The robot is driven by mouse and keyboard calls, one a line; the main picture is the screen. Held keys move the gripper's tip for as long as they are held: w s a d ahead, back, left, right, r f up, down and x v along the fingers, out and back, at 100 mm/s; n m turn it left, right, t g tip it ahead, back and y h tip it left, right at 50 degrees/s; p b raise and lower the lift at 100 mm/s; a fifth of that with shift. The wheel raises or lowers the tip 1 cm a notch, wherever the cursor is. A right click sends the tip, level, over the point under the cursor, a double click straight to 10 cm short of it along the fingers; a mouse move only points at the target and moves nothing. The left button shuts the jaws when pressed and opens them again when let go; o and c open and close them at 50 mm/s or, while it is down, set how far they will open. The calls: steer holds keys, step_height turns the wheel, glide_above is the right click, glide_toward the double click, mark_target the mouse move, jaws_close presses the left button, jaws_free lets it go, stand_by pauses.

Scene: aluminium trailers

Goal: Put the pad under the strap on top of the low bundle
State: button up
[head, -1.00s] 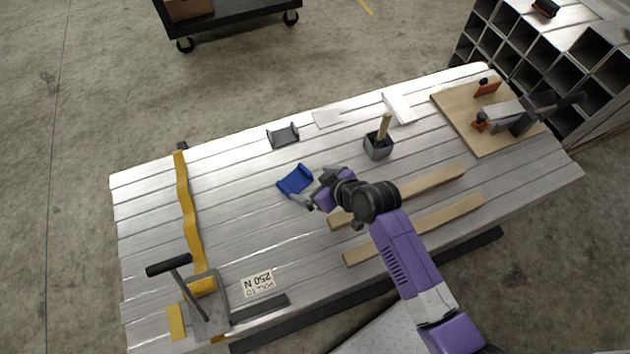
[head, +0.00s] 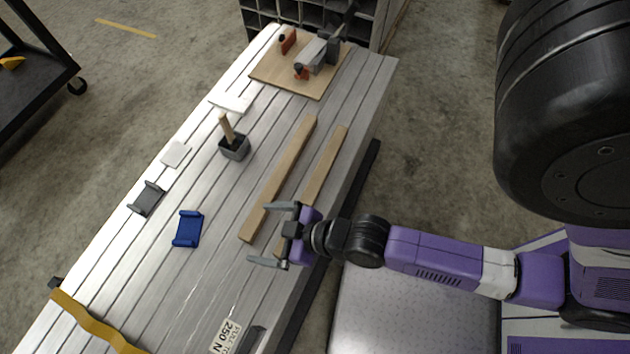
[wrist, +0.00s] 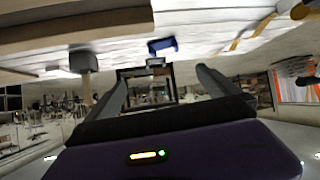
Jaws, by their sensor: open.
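A blue channel-shaped pad (head: 187,229) with raised ends lies on the low aluminium bundle (head: 200,275), in the left middle of the head view. The wrist view shows it too (wrist: 162,46). A similar dark grey piece (head: 147,199) lies up and left of it. The yellow strap (head: 95,325) crosses the bundle at lower left, cut off by the picture edge; it also shows in the wrist view (wrist: 245,40). My gripper (head: 257,233) is open and empty, right of the blue pad and apart from it, by the near ends of the wooden strips.
Two wooden strips (head: 283,178) lie on the bundle. A label reading 250 N (head: 228,335) is at the bottom. A dark cart (head: 35,80) stands left.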

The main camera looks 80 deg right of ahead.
steer(key=s+r+t, duration=0.1)
steer(key=s+r, duration=0.5)
steer(key=r, duration=0.3)
steer(key=s+r+t, duration=0.2)
steer(key=s+r, duration=0.4)
steer(key=r, duration=0.3)
steer(key=shift+a, duration=0.45)
